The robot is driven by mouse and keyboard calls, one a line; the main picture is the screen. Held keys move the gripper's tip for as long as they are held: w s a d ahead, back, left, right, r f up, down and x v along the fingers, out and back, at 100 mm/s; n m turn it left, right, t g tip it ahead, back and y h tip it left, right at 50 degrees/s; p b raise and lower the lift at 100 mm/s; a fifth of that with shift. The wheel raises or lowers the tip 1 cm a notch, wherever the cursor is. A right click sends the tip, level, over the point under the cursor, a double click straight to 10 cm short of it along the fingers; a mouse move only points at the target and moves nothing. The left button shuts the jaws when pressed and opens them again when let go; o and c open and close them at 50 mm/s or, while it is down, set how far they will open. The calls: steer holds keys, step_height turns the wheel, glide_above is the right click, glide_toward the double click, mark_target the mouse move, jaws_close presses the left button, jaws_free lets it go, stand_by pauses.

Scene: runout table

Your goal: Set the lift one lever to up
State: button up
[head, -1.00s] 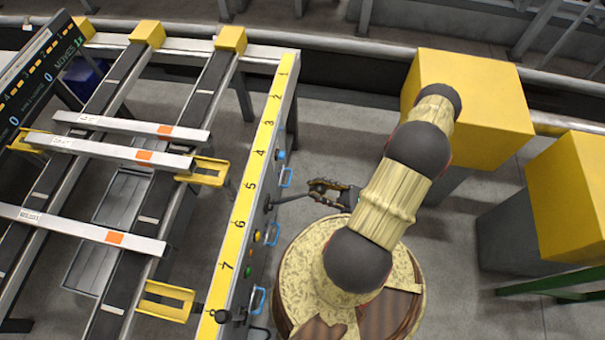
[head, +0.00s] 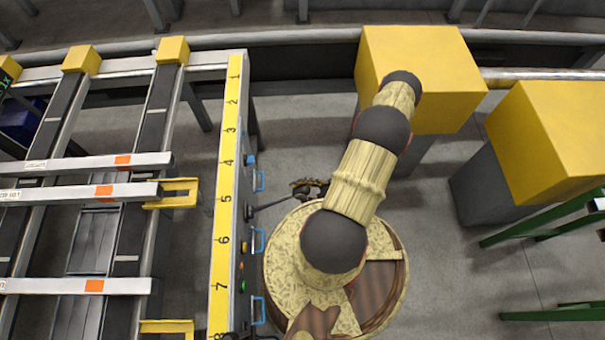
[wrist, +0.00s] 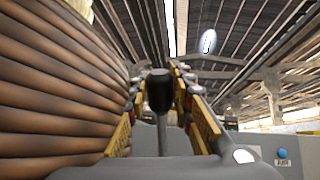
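A lever, a thin dark rod (head: 272,205), sticks out from the side panel of the table towards my gripper (head: 309,187). In the wrist view its black knob (wrist: 160,90) stands upright between my two fingers (wrist: 158,105), on a grey shaft. Narrow gaps show beside the knob, so the fingers look open around it, not clamped. No label naming the lever is legible. My arm hides part of the gripper in the head view.
The panel (head: 238,270) carries blue handles (head: 259,240), a blue button (head: 250,160) and a green button (head: 242,287). A yellow numbered scale (head: 226,200) runs along its top. Yellow blocks (head: 415,75) stand at the right. In the wrist view a blue button (wrist: 282,153) sits above an "AIR" label.

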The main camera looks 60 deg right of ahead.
steer(key=o, duration=0.5)
steer(key=v, duration=0.7)
steer(key=shift+f, duration=0.15)
stand_by(0.3)
steer(key=shift+s+d, duration=0.1)
steer(key=shift+d, duration=0.05)
steer(key=shift+c, duration=0.4)
